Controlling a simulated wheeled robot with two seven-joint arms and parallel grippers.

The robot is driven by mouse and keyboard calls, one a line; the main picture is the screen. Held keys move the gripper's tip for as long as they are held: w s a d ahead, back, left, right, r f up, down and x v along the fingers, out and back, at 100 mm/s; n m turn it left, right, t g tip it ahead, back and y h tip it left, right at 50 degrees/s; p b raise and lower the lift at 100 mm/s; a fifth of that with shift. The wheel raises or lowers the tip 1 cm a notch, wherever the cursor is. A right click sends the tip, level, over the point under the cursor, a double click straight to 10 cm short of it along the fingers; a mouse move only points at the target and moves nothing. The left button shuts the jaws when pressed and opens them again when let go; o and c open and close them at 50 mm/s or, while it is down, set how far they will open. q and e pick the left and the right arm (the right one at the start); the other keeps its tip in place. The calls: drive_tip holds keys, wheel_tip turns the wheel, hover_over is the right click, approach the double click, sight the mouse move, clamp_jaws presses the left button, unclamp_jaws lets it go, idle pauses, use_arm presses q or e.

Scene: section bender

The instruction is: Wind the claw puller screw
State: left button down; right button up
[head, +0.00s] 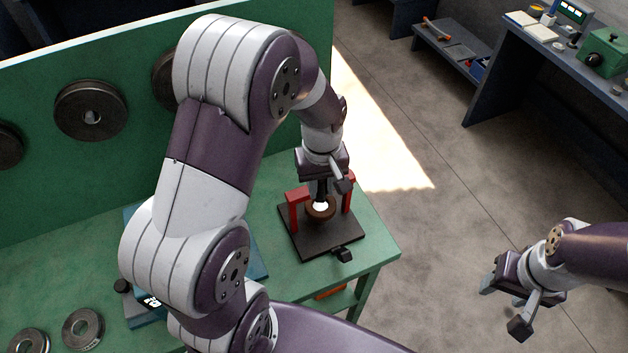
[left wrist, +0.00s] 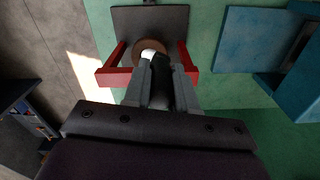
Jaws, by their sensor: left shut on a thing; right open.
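The claw puller stands on a black base plate (head: 318,240) near the right end of the green bench. Its red frame (head: 294,211) has an upright on each side of a round brown part with a bright centre (head: 320,208). My left gripper (head: 322,188) is above the middle of the frame, pointing down. In the left wrist view the left gripper (left wrist: 163,82) is shut on the dark puller screw (left wrist: 163,84), between the red arms (left wrist: 112,75); the fingers hide part of the screw. My right gripper (head: 504,306) is open and empty, over the floor at the right.
A blue machine body (left wrist: 249,38) stands beside the puller on the green bench. Dark wheels (head: 91,110) hang on the green back panel, and rings (head: 83,328) lie at the lower left. A dark workbench (head: 545,55) stands far right. The floor between is clear.

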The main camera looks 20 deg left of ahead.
use_arm(q)
drive_tip(key=n, duration=0.2)
drive_tip(key=w+d+n, duration=0.1)
drive_tip(key=n, duration=0.1)
drive_tip(key=d+n, duration=0.1)
drive_tip(key=n, duration=0.1)
drive_tip(key=shift+w+p, duration=0.35)
drive_tip(key=shift+p, duration=0.05)
idle(0.3)
drive_tip(key=c, duration=0.9)
unclamp_jaws()
drive_tip(key=shift+w, duration=0.1)
wheel_tip(320, 180, up, 13)
drive_tip(key=shift+w+d+f+p, duration=0.1)
drive_tip(key=shift+d+f+p, duration=0.05)
drive_tip(key=shift+p, duration=0.6)
